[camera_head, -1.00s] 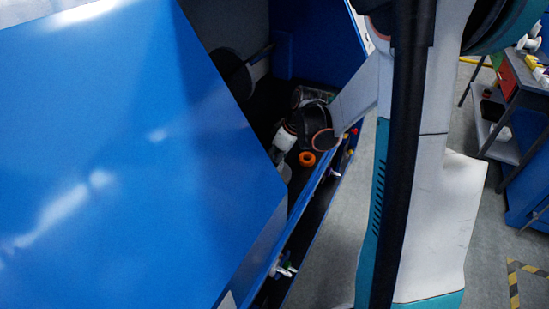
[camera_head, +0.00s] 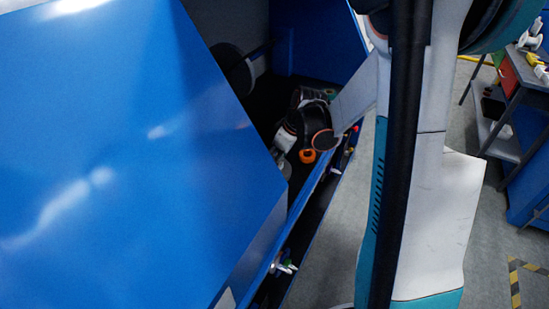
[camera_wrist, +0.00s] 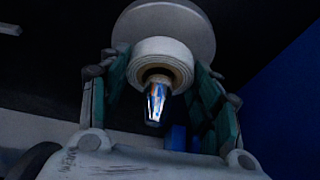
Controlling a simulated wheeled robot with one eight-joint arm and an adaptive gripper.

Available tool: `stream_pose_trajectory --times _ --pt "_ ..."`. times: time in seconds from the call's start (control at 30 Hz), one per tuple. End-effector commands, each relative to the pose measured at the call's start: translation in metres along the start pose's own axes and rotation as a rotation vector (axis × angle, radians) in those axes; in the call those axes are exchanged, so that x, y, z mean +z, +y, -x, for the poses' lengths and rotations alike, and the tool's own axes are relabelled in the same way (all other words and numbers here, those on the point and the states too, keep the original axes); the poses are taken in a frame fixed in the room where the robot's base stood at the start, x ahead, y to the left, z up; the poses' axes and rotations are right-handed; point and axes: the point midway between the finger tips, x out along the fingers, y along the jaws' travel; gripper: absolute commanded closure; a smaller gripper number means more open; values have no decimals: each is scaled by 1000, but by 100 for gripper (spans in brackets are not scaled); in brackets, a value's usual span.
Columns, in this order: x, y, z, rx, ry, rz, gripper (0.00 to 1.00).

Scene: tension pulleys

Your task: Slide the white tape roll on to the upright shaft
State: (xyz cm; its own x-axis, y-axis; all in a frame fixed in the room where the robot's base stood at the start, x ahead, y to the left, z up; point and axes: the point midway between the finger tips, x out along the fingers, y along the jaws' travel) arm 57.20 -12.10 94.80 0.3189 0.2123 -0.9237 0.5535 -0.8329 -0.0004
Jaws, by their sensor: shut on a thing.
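The white tape roll (camera_wrist: 160,50) sits between the two green-padded fingers of my gripper (camera_wrist: 161,72) in the wrist view, with a brown core around its hole. My gripper is shut on the roll. The shiny metal shaft (camera_wrist: 154,103) shows at the hole, and its end sticks out towards the camera. The roll looks to be around the shaft, but how far along it sits I cannot tell. A pale round disc (camera_wrist: 175,22) lies behind the roll. In the head view my arm hides the roll, and I cannot make out the fingertips there.
A large blue panel (camera_head: 120,160) fills the left of the head view. Beyond it is a dark recess with a grey disc (camera_head: 232,68). An orange ring (camera_head: 307,156) lies near the blue front edge. A bench (camera_head: 530,95) stands at the far right.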

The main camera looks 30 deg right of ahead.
Motion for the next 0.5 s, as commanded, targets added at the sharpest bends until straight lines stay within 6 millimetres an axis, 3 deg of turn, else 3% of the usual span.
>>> stream_pose_trajectory --times 0.07,0.1,0.17,0.5 --pt "0 0 0 0 -1 0 67" --pt "0 0 0 0 -1 0 33" --pt "0 0 0 0 -1 0 20" --pt "0 0 0 0 -1 0 19"
